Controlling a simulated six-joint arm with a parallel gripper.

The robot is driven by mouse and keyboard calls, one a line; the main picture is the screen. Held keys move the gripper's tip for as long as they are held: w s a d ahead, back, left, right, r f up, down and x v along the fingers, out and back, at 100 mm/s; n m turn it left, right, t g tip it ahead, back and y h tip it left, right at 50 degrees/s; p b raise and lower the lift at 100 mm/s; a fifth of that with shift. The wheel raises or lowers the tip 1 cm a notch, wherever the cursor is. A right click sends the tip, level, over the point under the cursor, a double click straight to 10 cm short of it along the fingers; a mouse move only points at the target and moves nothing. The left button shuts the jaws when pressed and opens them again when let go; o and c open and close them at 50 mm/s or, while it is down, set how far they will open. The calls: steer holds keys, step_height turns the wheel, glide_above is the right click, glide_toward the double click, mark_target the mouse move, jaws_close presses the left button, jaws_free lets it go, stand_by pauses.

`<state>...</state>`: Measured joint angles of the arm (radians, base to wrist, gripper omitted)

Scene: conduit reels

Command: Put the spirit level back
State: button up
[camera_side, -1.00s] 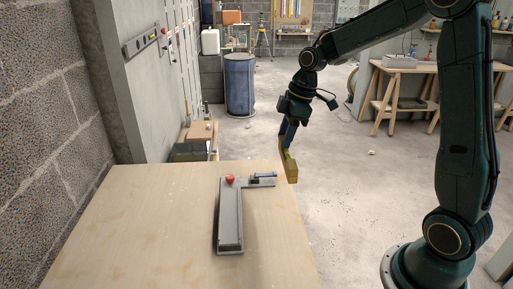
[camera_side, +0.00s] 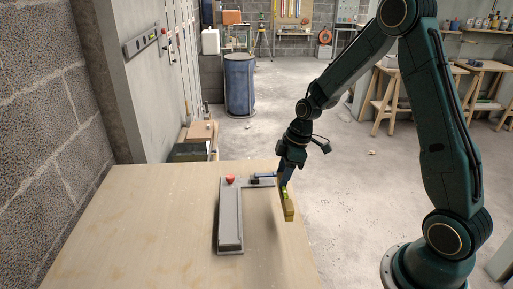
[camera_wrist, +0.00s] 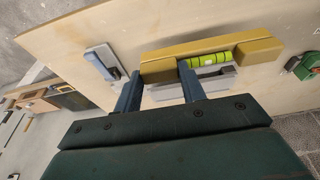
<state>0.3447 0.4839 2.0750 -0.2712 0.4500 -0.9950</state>
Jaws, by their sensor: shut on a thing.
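The spirit level (camera_side: 287,206) is a yellow bar with a bright green vial. My gripper (camera_side: 284,187) is shut on it and holds it tilted near the table's right edge, right of the grey L-shaped fixture (camera_side: 230,220). Whether it touches the table I cannot tell. In the wrist view the level (camera_wrist: 255,50) lies across my fingertips (camera_wrist: 160,74), vial facing the camera; a grey part shows just behind it, partly hidden. The fixture has a red knob (camera_side: 231,180) and a blue-topped piece (camera_side: 264,174) at its far end.
The pale wooden table (camera_side: 130,220) is clear left of the fixture. A grey concrete wall (camera_side: 40,120) stands at the left. A blue barrel (camera_side: 239,85) is on the floor behind. In the wrist view a green object (camera_wrist: 304,66) sits at the right edge.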

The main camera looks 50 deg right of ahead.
mark_target(282, 192)
steer(key=shift+f, duration=1.9)
steer(key=shift+f, duration=0.1)
steer(key=shift+f, duration=1.75)
steer(key=shift+f, duration=0.1)
steer(key=o, duration=1.1)
steer(key=v, duration=1.2)
